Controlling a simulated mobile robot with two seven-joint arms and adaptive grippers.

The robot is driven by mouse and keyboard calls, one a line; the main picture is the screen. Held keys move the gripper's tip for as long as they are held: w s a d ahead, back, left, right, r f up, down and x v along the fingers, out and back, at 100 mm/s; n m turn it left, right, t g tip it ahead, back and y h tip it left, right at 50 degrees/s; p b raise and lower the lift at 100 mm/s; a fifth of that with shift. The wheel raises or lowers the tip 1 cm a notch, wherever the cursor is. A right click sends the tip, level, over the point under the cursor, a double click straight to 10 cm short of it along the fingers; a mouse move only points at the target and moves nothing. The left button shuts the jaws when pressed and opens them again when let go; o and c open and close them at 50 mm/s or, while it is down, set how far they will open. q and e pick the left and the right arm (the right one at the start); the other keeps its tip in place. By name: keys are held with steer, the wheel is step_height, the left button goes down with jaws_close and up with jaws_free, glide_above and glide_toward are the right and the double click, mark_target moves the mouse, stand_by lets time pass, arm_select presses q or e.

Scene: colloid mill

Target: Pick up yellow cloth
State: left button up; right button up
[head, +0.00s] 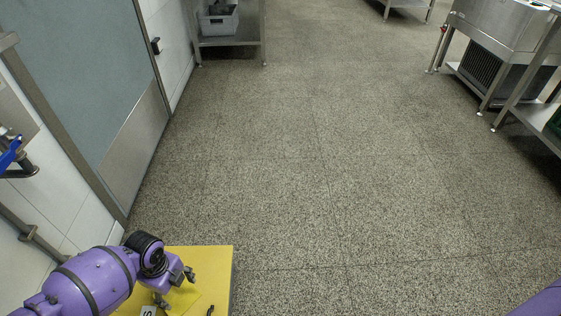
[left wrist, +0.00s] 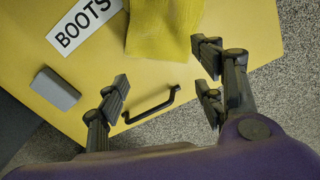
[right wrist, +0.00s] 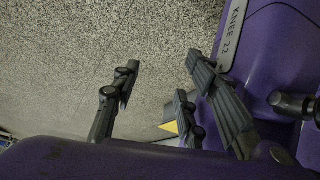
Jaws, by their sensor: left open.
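The yellow cloth (left wrist: 165,28) lies on a yellow surface (left wrist: 110,62) of nearly the same colour, at the top of the left wrist view. Its upper part is cut off by the frame edge. In the head view the yellow surface (head: 215,257) is at the bottom left, and the cloth is hard to tell apart there. My left gripper (head: 176,289) is over this surface; in the left wrist view its fingers (left wrist: 160,78) are spread and empty, with the cloth beyond and between them. My right gripper (right wrist: 160,80) has its fingers apart with nothing between them, above the floor.
A black handle (left wrist: 150,107), a grey block (left wrist: 55,88) and a white BOOTS label (left wrist: 82,24) are on the yellow surface. A door (head: 85,70) and tiled wall stand at left. Steel tables (head: 230,42) and a machine (head: 500,28) stand farther off. The middle floor is clear.

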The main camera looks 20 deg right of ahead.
mark_target(187, 303)
arm_select(q)
steer(key=f+b, duration=0.3)
steer(key=f, duration=0.2)
steer(key=f+b, duration=0.3)
steer(key=f, duration=0.1)
steer(key=shift+w+d+f, duration=0.15)
steer(key=shift+d+f, duration=0.05)
steer(key=shift+f, duration=0.15)
arm_select(e)
steer(key=shift+n, duration=0.4)
steer(key=f, duration=0.5)
steer(key=shift+w+d+f, duration=0.25)
steer(key=shift+w+f, duration=0.05)
steer(key=shift+f, duration=0.05)
arm_select(q)
steer(key=shift+f+b, duration=0.15)
steer(key=shift+b, duration=0.15)
steer(key=c, duration=0.9)
steer(key=shift+s+f, duration=0.15)
steer(key=shift+s, duration=0.1)
jaws_close()
arm_select(e)
steer(key=shift+s+f+g, duration=0.1)
steer(key=shift+f+g, duration=0.05)
steer(key=shift+g, duration=0.15)
